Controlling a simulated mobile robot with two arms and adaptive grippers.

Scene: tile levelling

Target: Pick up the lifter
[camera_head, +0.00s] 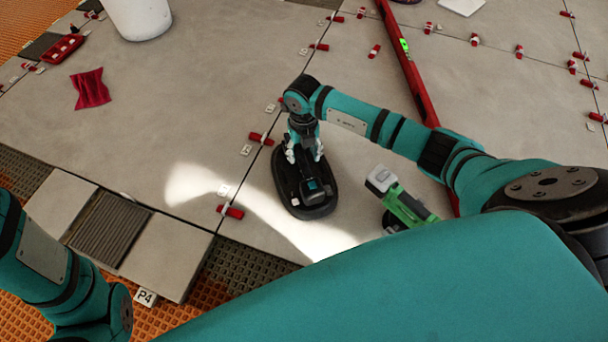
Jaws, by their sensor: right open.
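The lifter (288,196) looks like a black oval pad with a black body and handle on top. It lies flat on the grey tiles near the middle of the view. My right gripper (304,154) points down at the far end of the lifter, its light fingers apart on either side of the lifter's upper part. I cannot tell whether the fingers touch it. My left arm shows at the lower left, but its gripper is out of view.
A green and black power tool (408,207) stands right of the lifter. A long red level (402,62) lies beyond my right arm. Red clips (231,211) sit along the tile joints. A red cloth (91,88), red tray (62,48) and white bucket (138,14) are at upper left.

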